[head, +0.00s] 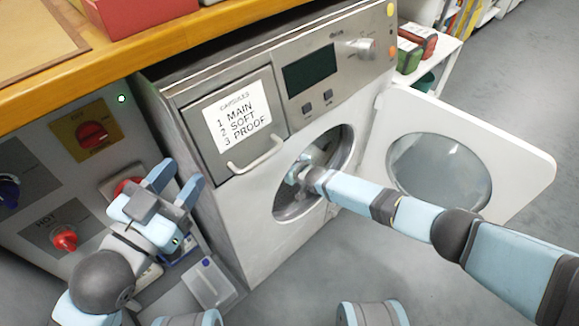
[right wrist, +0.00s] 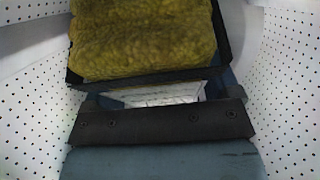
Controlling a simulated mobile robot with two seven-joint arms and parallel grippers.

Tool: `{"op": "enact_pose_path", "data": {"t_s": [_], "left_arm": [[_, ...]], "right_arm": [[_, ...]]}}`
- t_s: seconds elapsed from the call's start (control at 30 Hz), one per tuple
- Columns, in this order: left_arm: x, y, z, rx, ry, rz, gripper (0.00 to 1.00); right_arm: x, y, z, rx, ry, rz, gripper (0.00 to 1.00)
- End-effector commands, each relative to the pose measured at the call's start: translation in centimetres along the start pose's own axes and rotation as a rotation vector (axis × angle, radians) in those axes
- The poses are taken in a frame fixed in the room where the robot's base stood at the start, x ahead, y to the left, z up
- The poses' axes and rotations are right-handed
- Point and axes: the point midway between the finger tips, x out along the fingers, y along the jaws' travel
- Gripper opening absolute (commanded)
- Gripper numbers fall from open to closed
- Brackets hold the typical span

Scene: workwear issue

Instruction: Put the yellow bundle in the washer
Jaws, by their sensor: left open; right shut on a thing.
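My right arm reaches through the round opening, and my right gripper (head: 297,172) is inside the drum, partly hidden by the rim. In the right wrist view the yellow bundle (right wrist: 142,38), fuzzy and dark-edged, is just ahead of the gripper, between perforated drum walls (right wrist: 288,75). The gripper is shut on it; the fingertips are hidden. In the head view the bundle cannot be made out. My left gripper (head: 177,181) is open and empty, left of the washer.
A grey panel with a red knob (head: 65,238) and a red switch on a yellow plate (head: 92,134) stands left of the washer. A drawer labelled with capsules (head: 237,115) is above the opening. A white shelf (head: 432,62) with boxes stands behind.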

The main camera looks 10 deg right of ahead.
Motion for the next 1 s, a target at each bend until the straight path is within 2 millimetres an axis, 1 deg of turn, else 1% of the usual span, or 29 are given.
{"op": "enact_pose_path", "data": {"t_s": [0.03,0.2,0.47,0.5,0.53,0.73,0.83,0.97,1.0], "left_arm": [[0.0,0.0,0.0,0.000,0.000,0.000,0.43],[0.0,0.0,0.0,0.004,-0.002,0.002,0.43],[-0.2,-0.1,0.1,0.015,-0.005,0.007,0.43],[-0.2,-0.1,0.1,0.016,-0.005,0.007,0.43],[-0.2,-0.1,0.1,0.016,-0.005,0.007,0.43],[-0.2,-0.1,0.0,0.014,-0.003,0.006,0.43],[-0.1,-0.1,-0.4,0.008,-0.002,0.006,0.43],[0.1,-0.1,-1.5,-0.033,-0.016,0.009,0.43],[-0.1,0.2,-1.3,-0.076,-0.041,0.009,0.43]], "right_arm": [[0.4,0.0,-0.3,-0.003,0.002,0.000,0.51],[0.9,0.1,-0.5,-0.002,0.002,0.001,0.51],[1.0,0.1,-0.5,-0.002,0.002,0.000,0.51],[1.0,0.1,-0.5,-0.002,0.002,0.000,0.92],[1.0,0.1,-0.5,-0.002,0.002,0.000,0.99],[0.9,0.1,-0.3,-0.002,0.000,0.001,1.00],[0.6,0.1,-0.4,-0.001,-0.001,0.001,1.00],[-1.0,0.1,-0.7,0.001,-0.001,0.001,1.00],[-1.8,0.1,-0.8,0.001,-0.001,0.001,1.00]]}}
